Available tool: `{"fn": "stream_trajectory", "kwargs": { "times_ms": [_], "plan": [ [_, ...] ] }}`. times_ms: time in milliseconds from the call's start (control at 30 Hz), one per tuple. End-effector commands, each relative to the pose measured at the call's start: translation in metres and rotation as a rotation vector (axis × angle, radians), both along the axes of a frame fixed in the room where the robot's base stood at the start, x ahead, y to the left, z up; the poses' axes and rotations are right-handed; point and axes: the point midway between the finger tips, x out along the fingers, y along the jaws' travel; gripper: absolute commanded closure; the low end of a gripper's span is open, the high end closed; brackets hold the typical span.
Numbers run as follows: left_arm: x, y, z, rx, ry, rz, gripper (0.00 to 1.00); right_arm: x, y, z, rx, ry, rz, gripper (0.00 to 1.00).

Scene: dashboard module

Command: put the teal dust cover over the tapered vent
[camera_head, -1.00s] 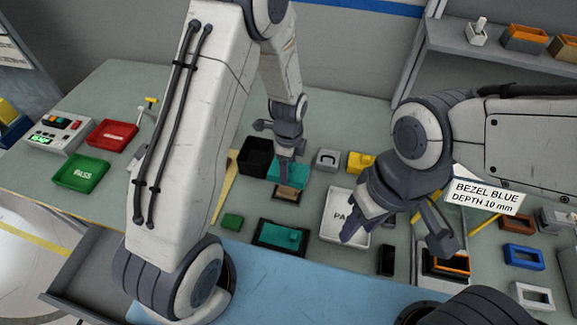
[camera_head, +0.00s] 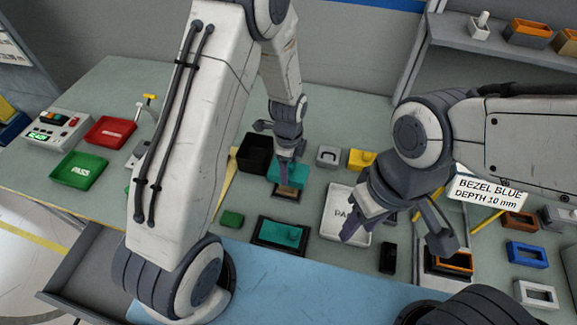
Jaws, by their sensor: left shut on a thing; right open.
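My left gripper (camera_head: 287,158) points down at the middle of the bench and is shut on a teal piece (camera_head: 289,174), which looks like the dust cover. A tan block on a dark base (camera_head: 287,192), probably the tapered vent, shows just below the teal piece; whether they touch cannot be told. The gripper partly hides the teal piece. A second teal part (camera_head: 283,235) lies in a dark tray nearer the front. My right gripper (camera_head: 397,236) is open and empty, above the right part of the bench.
A black bin (camera_head: 254,152) stands left of the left gripper. A grey part (camera_head: 327,156) and a yellow part (camera_head: 361,159) stand to its right. A white tray (camera_head: 338,222) lies partly behind my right gripper. Green (camera_head: 79,169) and red (camera_head: 110,131) trays lie far left.

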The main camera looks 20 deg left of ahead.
Motion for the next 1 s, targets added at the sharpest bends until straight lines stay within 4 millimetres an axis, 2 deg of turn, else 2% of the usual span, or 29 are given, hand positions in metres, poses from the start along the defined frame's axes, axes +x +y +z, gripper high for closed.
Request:
{"fn": "stream_trajectory", "kwargs": {
  "times_ms": [267, 300, 333, 367, 667, 767, 1000],
  "plan": [
    [0.000, 0.000, -0.008, 0.000, 0.000, 0.000, 0.72, 0.000, 0.000, -0.006, 0.000, 0.000, 0.000, 0.55],
    [0.000, 0.000, -0.008, 0.000, -0.001, 0.000, 0.15, 0.000, 0.000, -0.006, 0.000, 0.000, 0.000, 0.55],
    [0.000, 0.000, -0.007, 0.000, -0.001, 0.000, 0.03, 0.000, 0.000, -0.005, 0.000, 0.000, 0.000, 0.55],
    [0.000, 0.000, -0.007, 0.000, -0.001, 0.000, 0.00, 0.000, 0.000, -0.005, 0.000, 0.000, 0.000, 0.55],
    [0.000, 0.000, -0.004, 0.000, -0.001, 0.000, 0.00, 0.000, 0.000, -0.007, 0.000, 0.000, -0.003, 0.55],
    [0.001, 0.000, 0.007, 0.000, -0.004, 0.000, 0.00, 0.000, 0.000, -0.010, 0.000, 0.000, -0.003, 0.55],
    [0.002, 0.000, 0.052, -0.001, -0.008, 0.000, 0.00, 0.000, 0.000, -0.021, 0.000, 0.000, -0.005, 0.55]
  ]
}}
